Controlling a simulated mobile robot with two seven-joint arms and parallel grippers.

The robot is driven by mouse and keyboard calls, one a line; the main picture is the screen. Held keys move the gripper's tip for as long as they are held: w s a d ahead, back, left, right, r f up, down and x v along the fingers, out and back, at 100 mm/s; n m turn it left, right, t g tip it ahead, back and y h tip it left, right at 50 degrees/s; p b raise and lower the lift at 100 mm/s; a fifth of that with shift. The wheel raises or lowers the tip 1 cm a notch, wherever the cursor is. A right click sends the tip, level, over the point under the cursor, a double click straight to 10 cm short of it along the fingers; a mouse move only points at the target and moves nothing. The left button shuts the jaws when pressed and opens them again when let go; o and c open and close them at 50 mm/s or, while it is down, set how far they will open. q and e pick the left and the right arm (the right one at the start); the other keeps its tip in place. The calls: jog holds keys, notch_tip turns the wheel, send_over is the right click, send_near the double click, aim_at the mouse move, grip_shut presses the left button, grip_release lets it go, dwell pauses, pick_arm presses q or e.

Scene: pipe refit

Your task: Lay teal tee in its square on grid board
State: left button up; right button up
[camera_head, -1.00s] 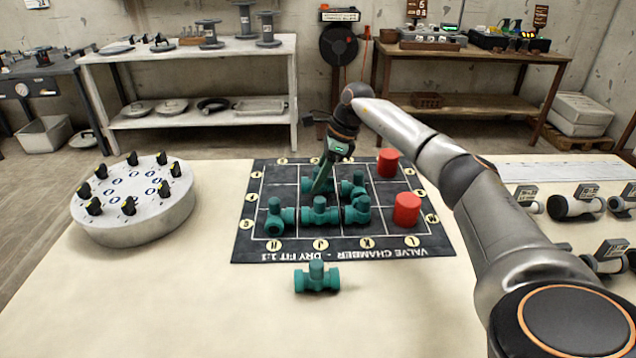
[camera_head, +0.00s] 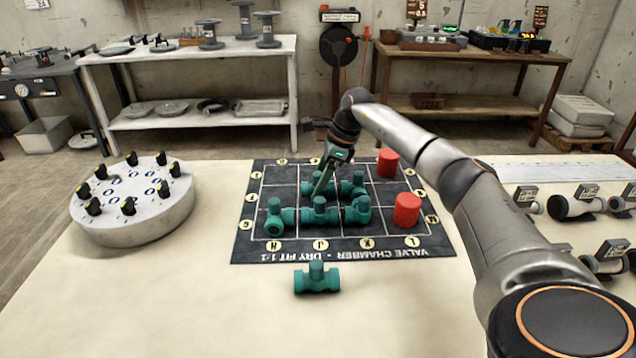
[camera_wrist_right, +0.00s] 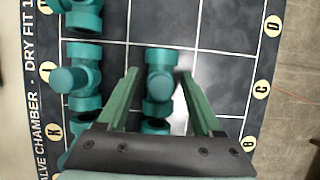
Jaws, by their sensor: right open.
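A teal tee (camera_head: 316,278) lies on the table in front of the grid board (camera_head: 290,250), with its stub upward. Several more teal fittings sit on the board, including a tee-like piece (camera_head: 319,212) in the front row. My right gripper (camera_head: 318,192) reaches down over the second row. In the right wrist view its open fingers (camera_wrist_right: 160,88) stand either side of a teal fitting (camera_wrist_right: 159,72), with gaps visible. I cannot tell whether this fitting is a tee. More of the teal pieces are partly hidden by the gripper's palm. My left gripper is out of view.
Two red cylinders (camera_head: 407,209) stand on the board's right side. A round grey disc with black knobs (camera_head: 132,210) is at the left. Grey fittings with tags (camera_head: 574,204) lie at the right. The table left of the board's front is clear.

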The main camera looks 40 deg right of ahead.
jog(key=p+v, duration=0.2)
jog(key=v, duration=1)
jog(key=shift+r, duration=0.2)
